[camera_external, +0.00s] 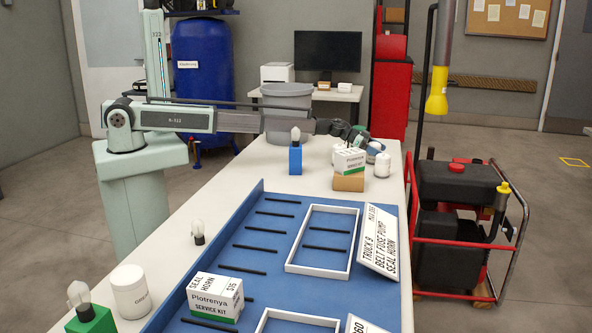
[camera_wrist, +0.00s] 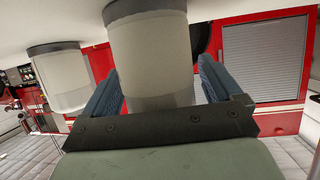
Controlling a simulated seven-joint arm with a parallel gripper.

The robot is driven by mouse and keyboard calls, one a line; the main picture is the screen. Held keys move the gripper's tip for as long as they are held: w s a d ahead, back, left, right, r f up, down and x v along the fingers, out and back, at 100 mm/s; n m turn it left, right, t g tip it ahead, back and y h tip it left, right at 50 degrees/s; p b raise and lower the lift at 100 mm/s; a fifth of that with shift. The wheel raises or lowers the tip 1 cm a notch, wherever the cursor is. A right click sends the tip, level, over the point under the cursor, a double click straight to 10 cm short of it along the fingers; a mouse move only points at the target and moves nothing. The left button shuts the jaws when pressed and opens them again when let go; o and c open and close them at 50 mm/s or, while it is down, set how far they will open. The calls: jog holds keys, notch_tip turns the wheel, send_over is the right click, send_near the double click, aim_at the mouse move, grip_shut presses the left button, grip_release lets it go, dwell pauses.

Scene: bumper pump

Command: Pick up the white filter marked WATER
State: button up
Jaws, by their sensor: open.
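In the wrist view my gripper (camera_wrist: 158,88) is open, with one blue finger on each side of a pale cylinder (camera_wrist: 150,58) that has a dark grey band. I cannot tell whether the fingers touch it. No marking is readable on it, so I cannot confirm that it is the WATER filter. A similar pale cylinder (camera_wrist: 62,80) stands to its left. In the external view my gripper (camera_external: 375,146) is low at the table's far right end, close to a white cylinder (camera_external: 383,166) with no readable label. My arm and a box hide part of that area.
A white-green box (camera_external: 349,160) on a tan block (camera_external: 348,182) stands just in front of my gripper. A grey bin (camera_external: 287,112) and a blue block with a bulb (camera_external: 295,160) are to its left. A blue tray (camera_external: 275,231) with white frames fills the near table.

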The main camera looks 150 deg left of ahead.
jog(key=c, duration=1.3)
jog(key=shift+o, duration=0.2)
